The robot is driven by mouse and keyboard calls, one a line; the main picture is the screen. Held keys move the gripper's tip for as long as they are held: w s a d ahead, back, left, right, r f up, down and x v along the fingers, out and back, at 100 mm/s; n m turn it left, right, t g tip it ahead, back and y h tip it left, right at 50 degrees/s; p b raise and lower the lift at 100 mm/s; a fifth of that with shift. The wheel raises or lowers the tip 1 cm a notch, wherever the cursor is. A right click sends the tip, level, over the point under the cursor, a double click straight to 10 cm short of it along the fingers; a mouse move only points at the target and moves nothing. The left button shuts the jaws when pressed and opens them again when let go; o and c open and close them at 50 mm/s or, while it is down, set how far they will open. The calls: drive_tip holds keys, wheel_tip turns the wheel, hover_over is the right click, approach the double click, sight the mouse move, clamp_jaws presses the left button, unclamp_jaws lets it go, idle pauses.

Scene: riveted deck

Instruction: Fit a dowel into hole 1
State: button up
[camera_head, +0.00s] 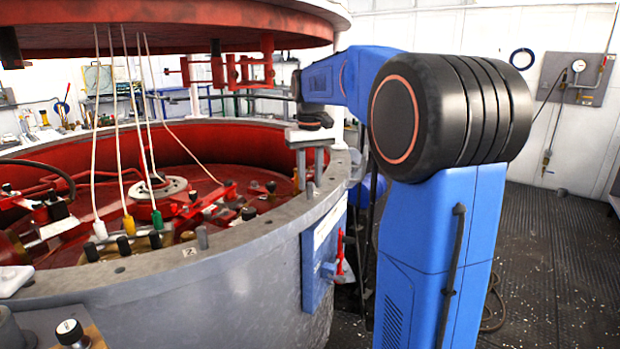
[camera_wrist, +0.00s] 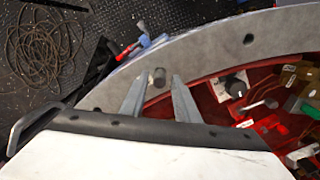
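My gripper (camera_head: 310,176) points down over the right part of the grey vessel rim, its two fingers apart. In the wrist view, my gripper (camera_wrist: 159,80) has a grey dowel (camera_wrist: 158,76) between its fingertips, with a visible gap on each side. This dowel (camera_head: 310,190) stands upright at the rim in the head view. A dark round hole (camera_wrist: 248,39) shows empty in the rim in the wrist view. I cannot read which hole is number 1.
The red vessel interior (camera_head: 150,190) holds fittings, valves and slanting white rods. The raised red lid (camera_head: 170,30) hangs above. A blue panel with a red handle (camera_head: 340,245) is on the vessel's outer wall. A coiled hose (camera_wrist: 45,45) lies on the dark deck.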

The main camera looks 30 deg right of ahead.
drive_tip(key=shift+o, duration=0.2)
wheel_tip(320, 180, up, 12)
idle(0.7)
idle(0.3)
drive_tip(key=s+a+f+t, duration=0.1)
drive_tip(key=s+a+f, duration=0.4)
drive_tip(key=s+f, duration=0.4)
drive_tip(key=s+a+f+n+t, duration=0.1)
drive_tip(key=s+a+f+t, duration=0.1)
drive_tip(key=s+a+f, duration=0.3)
drive_tip(key=s+a+f+n+t, duration=0.1)
drive_tip(key=s+a+f, duration=0.4)
drive_tip(key=s+f, duration=0.8)
drive_tip(key=s, duration=0.3)
drive_tip(key=shift+a+f+t, duration=0.15)
drive_tip(key=shift+a+t, duration=0.25)
